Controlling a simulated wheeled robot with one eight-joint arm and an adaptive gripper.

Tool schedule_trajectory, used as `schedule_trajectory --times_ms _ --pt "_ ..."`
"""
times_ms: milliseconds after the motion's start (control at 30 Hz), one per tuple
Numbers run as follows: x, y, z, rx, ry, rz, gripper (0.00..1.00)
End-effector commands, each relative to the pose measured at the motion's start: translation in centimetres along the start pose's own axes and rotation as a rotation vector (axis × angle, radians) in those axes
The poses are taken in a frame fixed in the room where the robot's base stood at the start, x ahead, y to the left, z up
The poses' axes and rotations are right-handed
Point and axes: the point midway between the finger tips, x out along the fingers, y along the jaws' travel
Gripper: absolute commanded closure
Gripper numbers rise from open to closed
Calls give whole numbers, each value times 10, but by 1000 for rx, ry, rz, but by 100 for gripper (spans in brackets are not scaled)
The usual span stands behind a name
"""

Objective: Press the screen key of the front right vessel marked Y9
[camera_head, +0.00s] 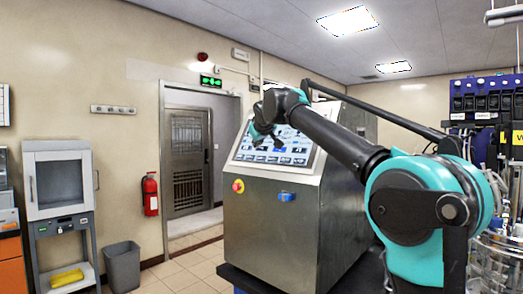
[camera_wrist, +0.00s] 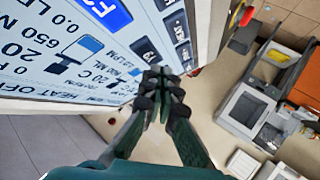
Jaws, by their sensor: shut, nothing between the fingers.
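The touch screen (camera_head: 296,150) is on the sloped front of a steel control cabinet (camera_head: 265,225). In the wrist view the screen (camera_wrist: 60,45) fills the upper left, with readouts and a blue header box (camera_wrist: 108,12). Dark screen keys (camera_wrist: 147,50) run in a row along its edge, close to my fingertips. I cannot read a Y9 mark on any of them. My gripper (camera_wrist: 160,85) is shut and empty, its tips close to the screen's edge by the keys; contact cannot be told. In the head view my gripper (camera_head: 262,133) covers the screen's left part.
The cabinet front carries a red stop button on yellow (camera_head: 238,186) and a blue fitting (camera_head: 287,197). Glass vessels (camera_head: 495,262) with tubing stand at the right, partly behind my arm. A bin (camera_head: 123,267) and a grey cabinet (camera_head: 60,180) are at the left. The floor between is clear.

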Motion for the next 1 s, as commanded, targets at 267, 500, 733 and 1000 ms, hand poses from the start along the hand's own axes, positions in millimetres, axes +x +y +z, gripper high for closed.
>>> schedule_trajectory --times_ms 267,500,733,1000 --pt "1 1 1 0 0 0 100" --pt "6 4 4 0 0 0 100" --pt "6 4 4 0 0 0 100" --pt "7 5 5 0 0 0 100"
